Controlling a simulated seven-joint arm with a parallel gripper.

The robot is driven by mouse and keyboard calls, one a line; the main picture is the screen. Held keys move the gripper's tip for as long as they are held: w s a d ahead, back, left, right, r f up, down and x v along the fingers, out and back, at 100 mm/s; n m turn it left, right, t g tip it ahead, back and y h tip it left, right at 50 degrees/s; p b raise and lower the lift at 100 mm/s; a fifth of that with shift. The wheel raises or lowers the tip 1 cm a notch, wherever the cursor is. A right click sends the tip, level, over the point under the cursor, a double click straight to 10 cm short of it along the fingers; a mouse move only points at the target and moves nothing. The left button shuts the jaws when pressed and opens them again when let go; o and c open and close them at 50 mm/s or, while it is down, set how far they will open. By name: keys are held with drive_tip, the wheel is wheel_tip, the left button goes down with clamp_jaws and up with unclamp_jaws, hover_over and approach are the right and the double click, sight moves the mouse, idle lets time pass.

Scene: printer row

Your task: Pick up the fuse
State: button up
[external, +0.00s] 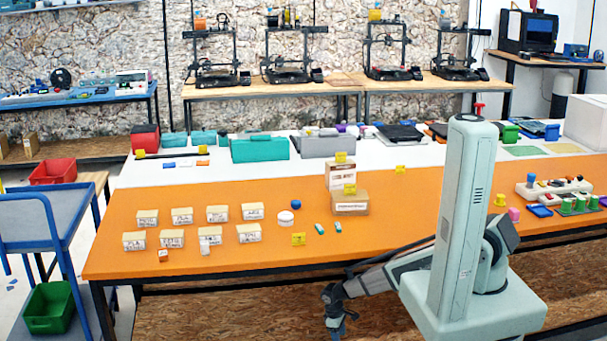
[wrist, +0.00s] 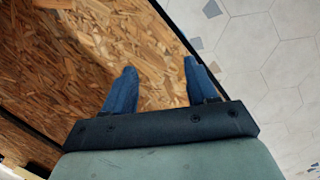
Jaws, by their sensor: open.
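I cannot tell for sure which thing is the fuse. Two small teal pieces with pale ends, one at left (external: 320,228) and one at right (external: 338,227), lie on the orange table (external: 430,215) near its front edge. My gripper (external: 336,326) hangs low in front of the table, below the tabletop and apart from these pieces. In the wrist view my gripper (wrist: 160,66) has its two blue fingers spread, with nothing between them. That view shows only wood-chip board (wrist: 80,60) and floor tiles (wrist: 265,60), no fuse.
Several small labelled boxes (external: 217,213) stand at the left of the table. A white round piece (external: 286,218), a blue piece (external: 296,204) and a cardboard box (external: 350,206) are near the teal pieces.

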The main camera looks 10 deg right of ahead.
drive_tip(key=a+r+n+t, duration=0.2)
drive_tip(key=a+r, duration=0.2)
drive_tip(key=a, duration=0.6)
drive_tip(key=a+r+n+t, duration=0.1)
drive_tip(key=a+r, duration=0.3)
drive_tip(key=a, duration=0.6)
drive_tip(key=a+r+n+t, duration=0.2)
drive_tip(key=a+r, duration=0.1)
drive_tip(key=a, duration=0.7)
drive_tip(key=s+a+r+n+t+y, duration=0.2)
drive_tip(key=s+a+r, duration=0.6)
drive_tip(key=a+r, duration=0.4)
drive_tip(key=s+a+r+n+t+y, duration=0.1)
drive_tip(key=s+a+r+t+y, duration=0.1)
drive_tip(key=s+a+r, duration=1)
wheel_tip(320, 180, up, 23)
drive_tip(key=n+g+h, duration=0.1)
drive_tip(key=g+h, duration=0.1)
drive_tip(key=g, duration=0.7)
hover_over(204, 243)
drive_tip(key=f, duration=0.8)
drive_tip(key=shift+s+f, duration=0.2)
drive_tip(key=shift+s, duration=0.05)
drive_tip(key=shift+w+f, duration=0.2)
drive_tip(key=shift+f, duration=1.1)
drive_tip(key=shift+w+f, duration=0.2)
drive_tip(key=shift+f, duration=1.1)
